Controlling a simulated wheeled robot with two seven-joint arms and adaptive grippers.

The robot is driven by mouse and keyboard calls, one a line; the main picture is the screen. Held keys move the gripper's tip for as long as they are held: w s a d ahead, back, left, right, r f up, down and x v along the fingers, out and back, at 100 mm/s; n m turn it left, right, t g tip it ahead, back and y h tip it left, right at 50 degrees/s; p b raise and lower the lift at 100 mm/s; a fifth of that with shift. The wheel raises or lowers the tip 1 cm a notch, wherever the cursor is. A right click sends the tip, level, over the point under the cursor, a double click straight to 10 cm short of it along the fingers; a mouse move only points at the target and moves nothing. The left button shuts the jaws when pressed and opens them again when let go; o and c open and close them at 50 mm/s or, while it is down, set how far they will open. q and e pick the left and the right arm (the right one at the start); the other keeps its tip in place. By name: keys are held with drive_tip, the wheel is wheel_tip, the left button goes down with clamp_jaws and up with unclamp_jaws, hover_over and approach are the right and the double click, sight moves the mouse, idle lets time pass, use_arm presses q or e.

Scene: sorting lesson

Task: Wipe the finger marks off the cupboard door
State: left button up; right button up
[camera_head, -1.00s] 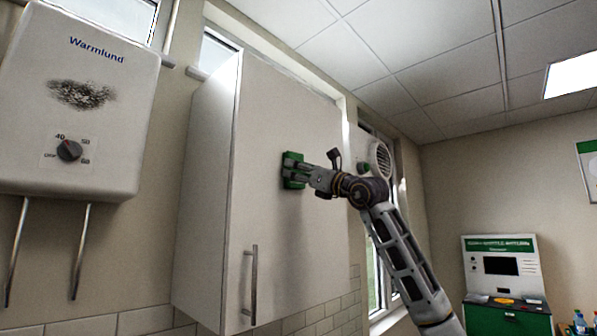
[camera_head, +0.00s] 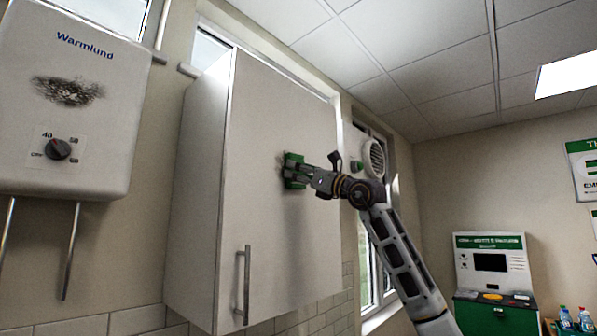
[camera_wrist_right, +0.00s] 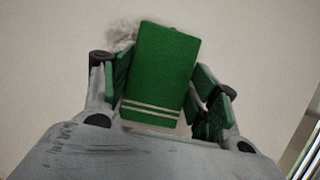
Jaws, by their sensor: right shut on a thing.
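The white cupboard door (camera_head: 270,235) hangs closed on the wall, with a vertical bar handle (camera_head: 243,285) low on its left side. My right gripper (camera_head: 300,172) is shut on a green pad (camera_head: 291,165) and holds it at the upper middle of the door, seemingly against it. In the right wrist view the green pad (camera_wrist_right: 163,65), with two pale stripes, sits between my right gripper's fingers (camera_wrist_right: 160,95). A grey smudge (camera_wrist_right: 120,28) shows on the pale surface beyond the pad's upper left edge; the pad hides part of it. My left gripper is not in view.
A water heater (camera_head: 70,110) with a dark sooty patch and a dial hangs left of the cupboard. A green and white machine (camera_head: 490,265) stands far right, near several bottles.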

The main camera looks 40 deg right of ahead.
sight(284, 159)
drive_tip(key=shift+a+f, duration=0.1)
drive_tip(key=shift+a, duration=0.1)
idle(0.6)
drive_tip(key=shift+s+a, duration=0.15)
drive_tip(key=shift+a, duration=1.45)
drive_tip(key=shift+a, duration=0.1)
drive_tip(key=shift+s+a, duration=0.1)
drive_tip(key=shift+a, duration=1.65)
drive_tip(key=shift+r+p, duration=0.4)
drive_tip(key=shift+r, duration=0.95)
drive_tip(key=shift+d, duration=0.1)
drive_tip(key=shift+d, duration=1.75)
